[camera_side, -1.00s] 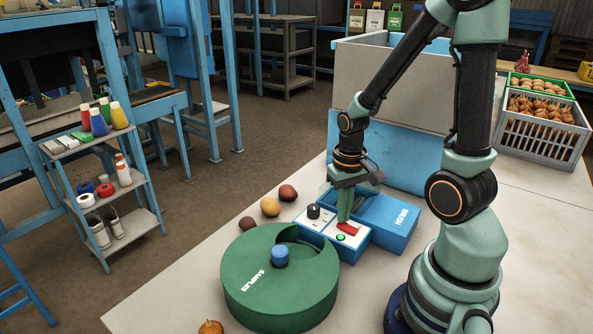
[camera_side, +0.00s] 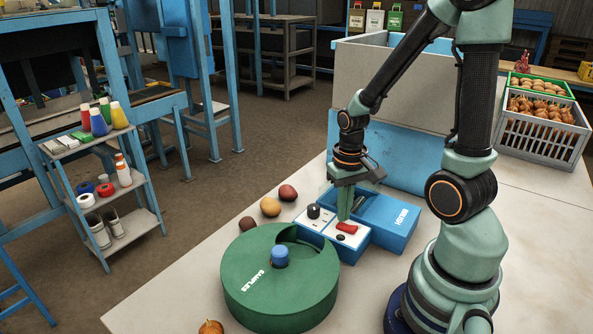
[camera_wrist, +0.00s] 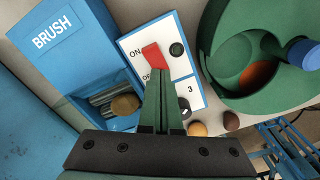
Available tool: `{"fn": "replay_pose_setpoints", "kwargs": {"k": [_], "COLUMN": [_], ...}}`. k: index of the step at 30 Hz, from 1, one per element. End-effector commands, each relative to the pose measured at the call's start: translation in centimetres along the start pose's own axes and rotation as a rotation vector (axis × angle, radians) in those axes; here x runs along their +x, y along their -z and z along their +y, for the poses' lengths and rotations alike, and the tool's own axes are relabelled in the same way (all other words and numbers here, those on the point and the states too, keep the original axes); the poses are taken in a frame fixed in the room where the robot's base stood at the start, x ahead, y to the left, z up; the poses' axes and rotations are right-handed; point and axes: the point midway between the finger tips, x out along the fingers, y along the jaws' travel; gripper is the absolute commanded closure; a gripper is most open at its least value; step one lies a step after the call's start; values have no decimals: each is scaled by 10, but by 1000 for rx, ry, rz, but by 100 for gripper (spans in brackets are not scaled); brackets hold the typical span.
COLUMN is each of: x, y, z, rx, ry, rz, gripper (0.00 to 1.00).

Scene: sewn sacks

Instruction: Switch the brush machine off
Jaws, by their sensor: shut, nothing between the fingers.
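The blue brush machine (camera_side: 392,222), marked BRUSH, stands on the table; it also shows in the wrist view (camera_wrist: 62,62). Its white panel (camera_wrist: 190,70) carries a red rocker switch (camera_wrist: 153,55) between an ON label and a partly hidden OFF label. The indicator lamp (camera_wrist: 177,49) beside the rocker is dark, also in the side view (camera_side: 341,237). My gripper (camera_side: 344,217) is shut and empty. Its fingertips (camera_wrist: 160,72) are at the OFF end of the rocker; I cannot tell whether they touch it.
A black dial (camera_side: 314,211) sits on the same panel. A round green SAMPLES container (camera_side: 300,295) with a blue knob (camera_side: 280,257) stands close in front. A brown potato (camera_wrist: 125,104) is in the machine's trough.

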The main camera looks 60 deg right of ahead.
Motion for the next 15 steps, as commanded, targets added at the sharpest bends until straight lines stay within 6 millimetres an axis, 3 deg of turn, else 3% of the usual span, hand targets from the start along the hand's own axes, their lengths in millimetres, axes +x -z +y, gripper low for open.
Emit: {"fn": "replay_pose_setpoints", "kwargs": {"k": [15], "x": [-38], "y": [1], "z": [0], "rx": [0], "ry": [0], "rz": [4], "gripper": [100]}}
